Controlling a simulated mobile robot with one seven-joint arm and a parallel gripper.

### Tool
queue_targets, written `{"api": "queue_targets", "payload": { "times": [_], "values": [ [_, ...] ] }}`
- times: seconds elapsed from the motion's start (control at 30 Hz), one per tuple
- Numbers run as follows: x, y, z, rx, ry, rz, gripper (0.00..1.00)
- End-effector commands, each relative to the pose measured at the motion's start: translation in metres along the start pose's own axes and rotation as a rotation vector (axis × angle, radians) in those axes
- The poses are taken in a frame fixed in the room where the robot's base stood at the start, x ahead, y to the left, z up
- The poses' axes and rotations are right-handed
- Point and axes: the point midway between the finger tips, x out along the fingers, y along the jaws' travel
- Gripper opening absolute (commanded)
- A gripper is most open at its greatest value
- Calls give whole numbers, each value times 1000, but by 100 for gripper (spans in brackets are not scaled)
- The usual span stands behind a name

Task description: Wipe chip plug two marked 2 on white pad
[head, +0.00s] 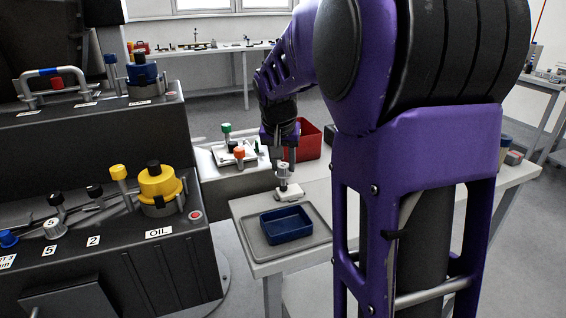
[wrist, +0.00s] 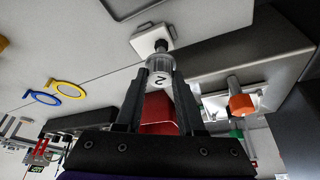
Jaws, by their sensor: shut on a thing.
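The chip plug (wrist: 160,64) is a clear-and-grey cylinder with a 2 on its face and a dark tip. My gripper (wrist: 158,84) is shut on it, one finger on each side. The white pad (wrist: 147,39) is a small square block just beyond the dark tip, and the tip overlaps it in the wrist view. I cannot tell for sure whether they touch. In the head view my gripper (head: 284,166) points down, with the plug (head: 283,178) under it, right above the white pad (head: 291,197) on the bench.
A blue tray (head: 265,235) sits on a grey mat (head: 322,236) in front of the pad. A red bin (head: 309,140) stands behind. A white fixture with green and orange knobs (head: 239,153) is to the left, near the black console (head: 150,262).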

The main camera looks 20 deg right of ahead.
Motion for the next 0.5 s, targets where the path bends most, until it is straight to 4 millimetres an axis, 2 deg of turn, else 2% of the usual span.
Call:
{"api": "queue_targets", "payload": {
  "times": [0.5],
  "values": [
    [6,0,3,0,0,0,0]
  ]
}}
